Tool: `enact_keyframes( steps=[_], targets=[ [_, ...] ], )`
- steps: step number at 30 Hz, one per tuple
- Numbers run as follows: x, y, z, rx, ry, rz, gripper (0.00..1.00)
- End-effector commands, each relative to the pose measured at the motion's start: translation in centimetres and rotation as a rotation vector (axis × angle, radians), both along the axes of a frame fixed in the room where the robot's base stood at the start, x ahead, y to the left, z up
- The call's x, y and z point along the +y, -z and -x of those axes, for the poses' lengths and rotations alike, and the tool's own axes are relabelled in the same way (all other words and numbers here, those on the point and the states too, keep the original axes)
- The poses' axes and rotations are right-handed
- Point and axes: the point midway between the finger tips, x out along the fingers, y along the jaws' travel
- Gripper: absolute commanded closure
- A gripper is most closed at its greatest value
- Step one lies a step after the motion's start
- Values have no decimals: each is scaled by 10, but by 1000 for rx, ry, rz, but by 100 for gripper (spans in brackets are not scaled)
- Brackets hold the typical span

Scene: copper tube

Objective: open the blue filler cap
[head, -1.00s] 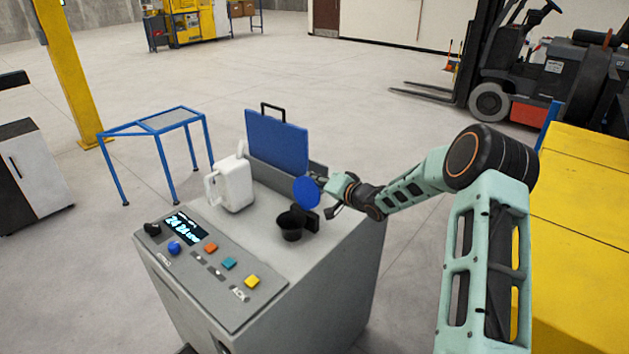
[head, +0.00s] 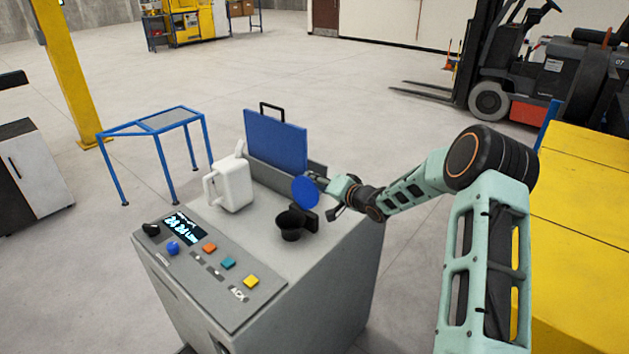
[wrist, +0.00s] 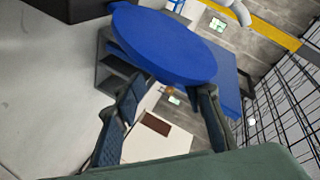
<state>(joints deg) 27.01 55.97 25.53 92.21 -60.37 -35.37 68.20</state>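The blue filler cap (head: 305,192) is a round disc tilted up on edge above the black filler neck (head: 291,224). The neck's dark mouth is uncovered on top of the grey machine (head: 262,220). My gripper (head: 322,183) is at the right, behind the cap, close to its back side. In the wrist view the cap (wrist: 165,45) lies just past my gripper's fingertips (wrist: 172,90). The fingers are spread apart with nothing between them. I cannot tell whether a fingertip touches the cap.
A white jug (head: 234,184) stands left of the neck. A raised blue panel (head: 276,141) with a black handle stands at the machine's back. A control panel with buttons (head: 205,250) is at the front. A yellow block (head: 585,220) is at the right.

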Motion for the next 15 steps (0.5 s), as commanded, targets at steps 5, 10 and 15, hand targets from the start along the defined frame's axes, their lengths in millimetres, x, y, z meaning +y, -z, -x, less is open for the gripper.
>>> enact_keyframes(
  steps=[5,10,15],
  targets=[
    [3,16,7,28,-7,11,62],
    [1,14,6,25,-6,10,62],
    [-6,8,12,24,-4,10,62]
  ],
)
